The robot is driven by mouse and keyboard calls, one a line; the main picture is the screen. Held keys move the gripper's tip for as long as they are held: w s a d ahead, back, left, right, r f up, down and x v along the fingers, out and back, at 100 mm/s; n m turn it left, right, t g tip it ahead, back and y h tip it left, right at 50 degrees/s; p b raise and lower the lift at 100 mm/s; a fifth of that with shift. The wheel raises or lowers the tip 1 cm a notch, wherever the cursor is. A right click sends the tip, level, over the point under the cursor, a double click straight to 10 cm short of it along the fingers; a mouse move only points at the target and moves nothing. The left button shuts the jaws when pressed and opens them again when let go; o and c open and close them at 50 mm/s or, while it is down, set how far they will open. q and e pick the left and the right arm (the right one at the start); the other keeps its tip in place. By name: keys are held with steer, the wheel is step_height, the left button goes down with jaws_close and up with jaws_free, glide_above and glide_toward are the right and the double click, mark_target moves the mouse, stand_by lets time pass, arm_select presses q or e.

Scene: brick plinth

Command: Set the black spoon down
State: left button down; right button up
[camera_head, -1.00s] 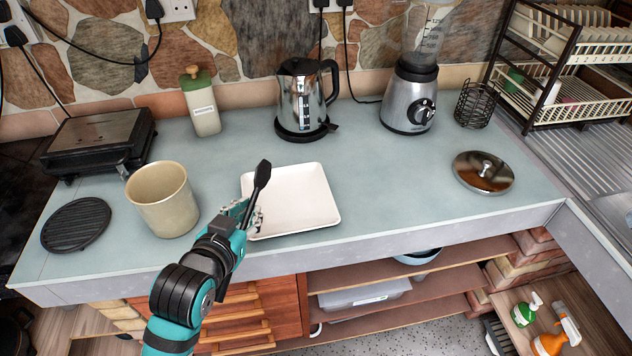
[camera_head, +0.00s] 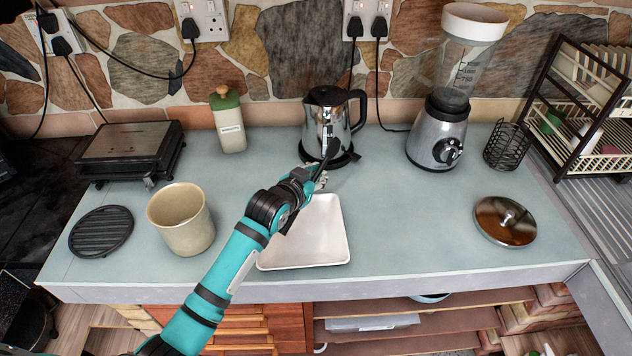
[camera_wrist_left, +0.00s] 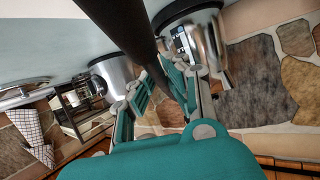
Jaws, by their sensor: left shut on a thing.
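The black spoon (camera_head: 331,150) is in my left gripper (camera_head: 320,177), its dark end pointing up and away in front of the kettle. In the left wrist view the spoon (camera_wrist_left: 122,26) runs as a long dark bar between the teal fingers. The gripper is shut on it, above the back edge of the white square tray (camera_head: 318,250). The fingers hide part of the spoon. I cannot tell its exact height above the counter. My right gripper is not in view.
A metal kettle (camera_head: 325,118) stands just behind the gripper. A beige pot (camera_head: 184,226) stands left of the tray, and a blender (camera_head: 438,135) stands back right. A round metal lid (camera_head: 505,221) lies at the right. The counter (camera_head: 410,215) between tray and lid is clear.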

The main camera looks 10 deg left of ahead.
arm_select(q)
steer(key=shift+f, duration=0.35)
step_height(320, 180, down, 2)
steer(key=shift+f+p, duration=0.1)
steer(key=shift+p, duration=0.45)
steer(key=shift+f, duration=0.4)
steer(key=c, duration=1.4)
jaws_free()
steer(key=shift+o, duration=0.2)
steer(key=shift+s+r, duration=0.1)
steer(key=shift+r, duration=0.1)
steer(key=shift+s+a, duration=0.15)
steer(key=shift+s, duration=0.2)
steer(key=b+v, duration=0.1)
steer(key=v, duration=1)
steer(key=shift+r+b, duration=0.2)
steer(key=shift+b, duration=0.1)
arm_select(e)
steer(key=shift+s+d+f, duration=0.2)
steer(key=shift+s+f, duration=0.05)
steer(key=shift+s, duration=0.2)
arm_select(q)
steer(key=shift+s+f, duration=0.1)
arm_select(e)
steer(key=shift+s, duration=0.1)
